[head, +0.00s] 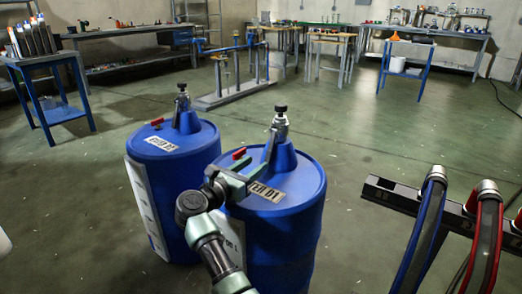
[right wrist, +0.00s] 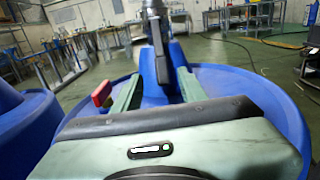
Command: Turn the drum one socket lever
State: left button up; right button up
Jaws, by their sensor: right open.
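Drum one (head: 290,215) is the nearer blue drum on the right, with a label ending in 01 (head: 267,191). A blue cone-shaped socket with a metal fitting (head: 281,124) rises from its lid. Its red lever (head: 239,153) shows beside my right gripper (head: 256,160). My right gripper is open over the lid, in front of the socket. In the right wrist view the red lever (right wrist: 101,94) is just left of the left finger, and the socket (right wrist: 155,45) is ahead between the fingers. I cannot tell whether a finger touches the lever. My left gripper is out of view.
A second blue drum (head: 205,150) with its own red lever (head: 157,122) stands close on the left. A dark rail with blue and red hoses (head: 488,225) is at the right. Benches line the back; the floor between is mostly clear.

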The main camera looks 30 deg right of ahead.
aim_at(268, 156)
jog(key=b+x, duration=0.2)
jog(key=x, duration=0.5)
jog(key=shift+d, duration=0.4)
grip_shut()
dwell(1.0)
